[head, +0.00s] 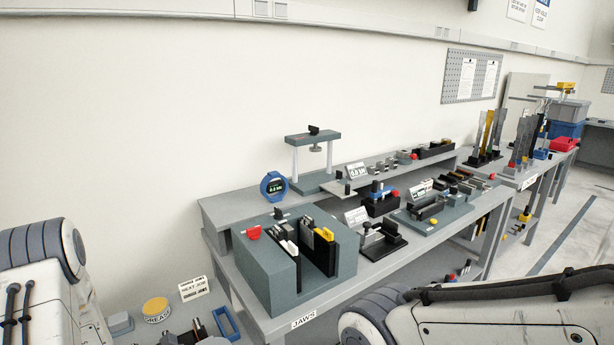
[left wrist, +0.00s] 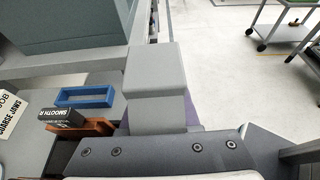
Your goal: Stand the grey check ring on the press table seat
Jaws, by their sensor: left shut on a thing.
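My left gripper (left wrist: 160,118) shows in the left wrist view, shut on a plain grey thing (left wrist: 155,70) that I take for the grey check ring. It is seen end-on, so no ring opening shows, and the fingertips are mostly hidden. The gripper is out of the head view. The press (head: 315,137), with two light posts and a dark crosshead, stands on the raised back shelf in the head view. Its table seat is small and not clear on the base (head: 312,184). A blue ring with a display (head: 273,186) stands left of the press. My right gripper is not in view.
The teal jaws box (head: 270,268) stands at the near bench end; fixtures (head: 380,240) crowd the bench to its right. A blue tray (head: 226,322) lies low in front, and shows left of my gripper in the wrist view (left wrist: 86,96). Space above the bench is clear.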

